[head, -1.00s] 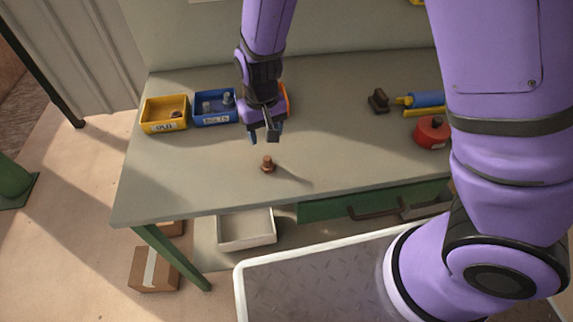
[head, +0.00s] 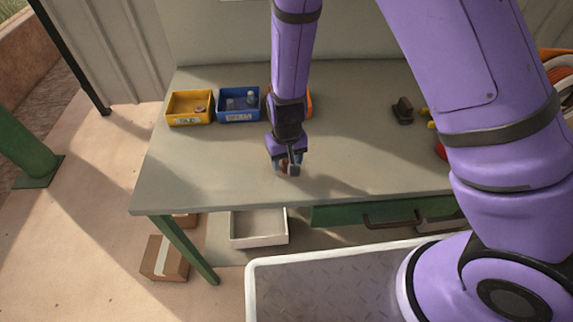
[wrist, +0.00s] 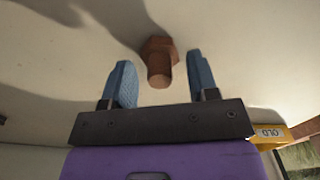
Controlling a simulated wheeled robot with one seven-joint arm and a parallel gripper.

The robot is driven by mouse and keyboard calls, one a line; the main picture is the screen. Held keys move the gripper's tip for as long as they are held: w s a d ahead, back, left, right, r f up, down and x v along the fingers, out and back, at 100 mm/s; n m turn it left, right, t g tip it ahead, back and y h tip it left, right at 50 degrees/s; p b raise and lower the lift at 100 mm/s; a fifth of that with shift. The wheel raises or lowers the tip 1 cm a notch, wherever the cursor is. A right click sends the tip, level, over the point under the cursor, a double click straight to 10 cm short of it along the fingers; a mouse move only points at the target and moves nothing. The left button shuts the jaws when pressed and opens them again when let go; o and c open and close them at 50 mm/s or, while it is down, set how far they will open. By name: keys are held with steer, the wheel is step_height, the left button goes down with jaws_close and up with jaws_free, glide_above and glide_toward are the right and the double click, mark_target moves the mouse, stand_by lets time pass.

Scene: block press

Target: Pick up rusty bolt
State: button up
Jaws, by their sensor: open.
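The rusty bolt (wrist: 159,60) is reddish brown with a hex head. In the head view my gripper (head: 287,168) is low over the workbench (head: 220,180). It hides most of the bolt, and only a brown bit shows between the fingers.
A yellow bin (head: 190,107) and a blue bin (head: 239,104) with bolts stand behind and to the left. An orange bin (head: 309,101) is partly hidden behind my arm. A dark block (head: 403,110) sits to the right. The bench around the gripper is clear.

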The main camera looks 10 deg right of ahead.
steer(key=shift+f, duration=0.25)
jaws_close()
steer(key=shift+r, duration=0.15)
